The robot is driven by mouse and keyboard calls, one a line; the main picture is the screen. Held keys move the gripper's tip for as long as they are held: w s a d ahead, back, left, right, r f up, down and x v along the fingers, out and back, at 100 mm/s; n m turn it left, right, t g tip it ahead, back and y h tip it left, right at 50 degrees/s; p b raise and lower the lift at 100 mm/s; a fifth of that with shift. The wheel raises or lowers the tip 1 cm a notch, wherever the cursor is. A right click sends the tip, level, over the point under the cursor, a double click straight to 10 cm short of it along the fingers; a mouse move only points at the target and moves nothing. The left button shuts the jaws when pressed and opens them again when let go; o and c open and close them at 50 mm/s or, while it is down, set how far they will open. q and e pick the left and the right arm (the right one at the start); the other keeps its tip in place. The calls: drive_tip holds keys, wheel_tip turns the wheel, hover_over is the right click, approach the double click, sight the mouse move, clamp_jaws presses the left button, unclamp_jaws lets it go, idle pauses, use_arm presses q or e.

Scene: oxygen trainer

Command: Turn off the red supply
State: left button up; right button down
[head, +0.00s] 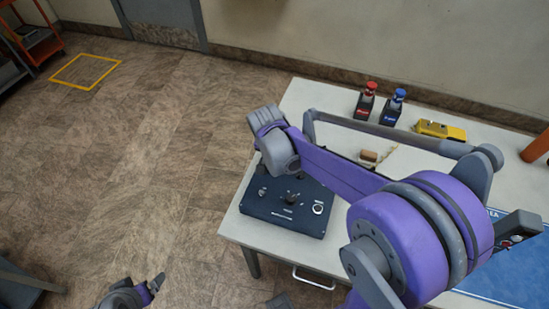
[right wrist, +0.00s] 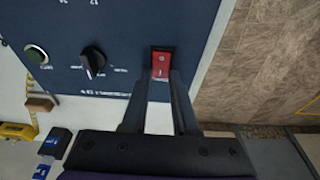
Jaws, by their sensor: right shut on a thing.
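A red rocker switch (right wrist: 161,64) in a black frame sits near one edge of the dark blue panel (head: 262,222), which also shows in the right wrist view (right wrist: 210,25). A white mark shows on the rocker. My right gripper (right wrist: 160,82) has its two fingers on either side of this switch and is shut on it. In the head view my right arm hides that switch and the right gripper's fingertips. My left gripper (head: 152,288) shows only partly at the bottom edge, away from the table; its opening is unclear.
The panel also carries a black knob (right wrist: 93,62) and a round green button (right wrist: 36,54). A red-topped unit (head: 366,100), a blue-topped unit (head: 392,108) and a yellow device (head: 441,131) stand on the table (head: 310,98). A wooden block (head: 368,156) lies nearer. Open floor is at left.

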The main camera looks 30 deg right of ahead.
drive_tip(key=c, duration=0.7)
unclamp_jaws()
drive_tip(key=p+v, duration=0.1)
drive_tip(key=v, duration=1)
drive_tip(key=shift+f, duration=0.1)
drive_tip(key=shift+s, duration=0.1)
drive_tip(key=s+a+f+n+t, duration=0.1)
drive_tip(key=s+a+f+n, duration=0.1)
drive_tip(key=s, duration=0.3)
drive_tip(key=s+a+f+n+t+y, duration=0.1)
drive_tip(key=s+a+f+n, duration=0.1)
drive_tip(key=s+n, duration=0.2)
drive_tip(key=s+a+f+n+t+y, duration=0.1)
drive_tip(key=s+a+f+n, duration=0.1)
drive_tip(key=s, duration=0.3)
drive_tip(key=shift+s+f+n+t, duration=0.15)
drive_tip(key=shift+s+n+t, duration=0.2)
drive_tip(key=shift+n, duration=0.55)
